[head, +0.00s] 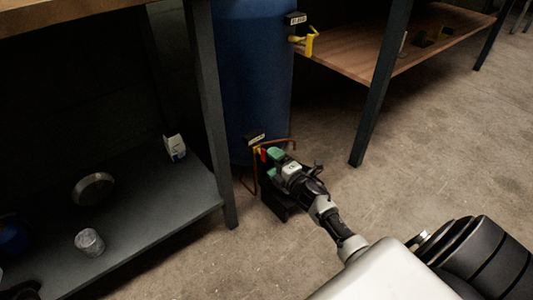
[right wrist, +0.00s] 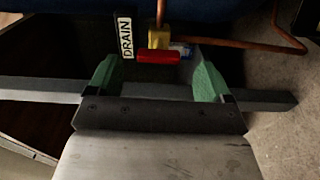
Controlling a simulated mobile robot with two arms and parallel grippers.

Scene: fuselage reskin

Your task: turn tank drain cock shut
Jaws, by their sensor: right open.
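The drain cock shows in the right wrist view as a brass body (right wrist: 158,40) with a red handle (right wrist: 158,57) lying crosswise. A "DRAIN" label (right wrist: 125,37) stands just left of it. In the head view the red handle (head: 263,154) shows at the foot of the blue tank (head: 252,75). My right gripper (right wrist: 155,72) is open, with its green fingers to the left and right of the red handle. I cannot tell whether either finger touches it. The right gripper partly hides the cock in the head view (head: 275,154). My left gripper is not in view.
A copper pipe (right wrist: 250,45) runs near the cock. A yellow valve (head: 308,42) sits higher on the tank. A dark shelf (head: 140,220) with a few items is at left, a wooden shelf (head: 350,55) at right. Concrete floor (head: 440,150) is clear at right.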

